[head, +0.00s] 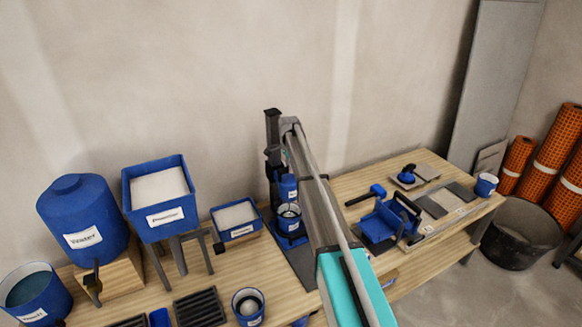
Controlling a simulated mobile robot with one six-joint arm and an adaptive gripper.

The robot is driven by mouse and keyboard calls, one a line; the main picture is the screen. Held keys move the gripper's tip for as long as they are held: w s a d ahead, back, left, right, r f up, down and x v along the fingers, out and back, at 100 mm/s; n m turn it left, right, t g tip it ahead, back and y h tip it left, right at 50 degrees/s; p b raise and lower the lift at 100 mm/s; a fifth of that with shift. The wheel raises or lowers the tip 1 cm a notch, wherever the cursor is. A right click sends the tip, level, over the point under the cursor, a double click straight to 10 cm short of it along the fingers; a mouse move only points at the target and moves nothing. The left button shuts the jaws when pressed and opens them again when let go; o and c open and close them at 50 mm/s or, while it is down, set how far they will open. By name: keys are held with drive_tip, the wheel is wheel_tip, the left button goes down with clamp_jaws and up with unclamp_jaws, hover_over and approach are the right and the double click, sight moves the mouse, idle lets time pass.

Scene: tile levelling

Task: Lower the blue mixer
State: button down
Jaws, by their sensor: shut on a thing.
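The blue mixer (288,187) stands at the back of the wooden bench, near the middle of the head view, on a dark upright stand. Its blue motor body is just above a blue cup (289,224) with a pale rim. Whether its stirring end is inside the cup is too small to tell. My arm reaches from the lower right to the stand and hides the mixer's right side. My gripper (273,157) is a small dark shape at the stand, left of my arm's end, shut on the mixer. Its fingertips are hard to make out.
A blue water tank (75,222), a hopper (158,190) and a smaller blue bin (237,231) stand to the left. A blue tool (392,220), tiles (437,202) and a small cup (486,185) lie to the right. A black tub (521,238) is on the floor.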

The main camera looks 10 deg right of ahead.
drive_tip(key=shift+w+a+f+b, duration=0.1)
drive_tip(key=shift+f+b, duration=0.9)
drive_tip(key=shift+f, duration=0.3)
drive_tip(key=shift+c, duration=2.4)
unclamp_jaws()
drive_tip(key=shift+f, duration=0.15)
